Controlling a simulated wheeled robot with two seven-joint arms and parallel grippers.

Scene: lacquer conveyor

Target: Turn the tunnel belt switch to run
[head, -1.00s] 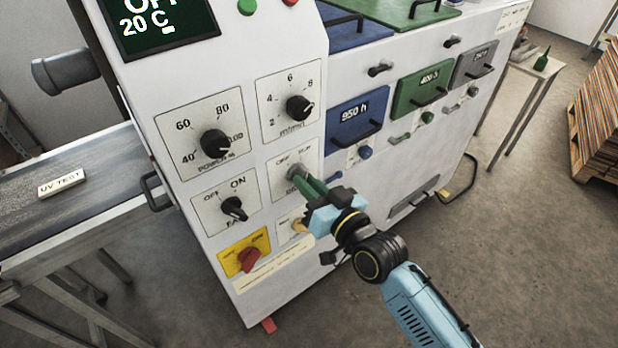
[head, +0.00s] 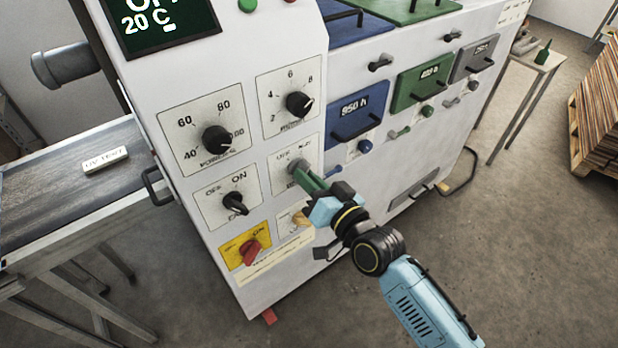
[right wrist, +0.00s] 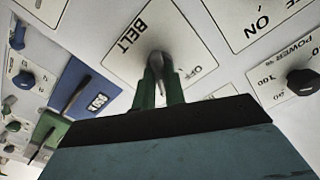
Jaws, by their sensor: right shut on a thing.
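The belt switch is a grey knob (head: 296,166) on a white plate on the machine's sloping front panel. The right wrist view shows the plate (right wrist: 130,62) marked BELT, with OFF to one side of the knob (right wrist: 158,64). My right gripper (head: 305,176) has its green fingers closed around this knob; the fingers (right wrist: 160,88) stand on both sides of it. The gripper hides part of the plate, and I cannot read the knob's pointer clearly. My left gripper is not in view.
A fan knob (head: 235,204), a power knob (head: 216,139) and a red switch (head: 250,251) on yellow lie left of the belt plate. A UV TEST block (head: 105,160) lies on the dark conveyor (head: 60,185). Drawer handles (head: 357,131) stick out at right.

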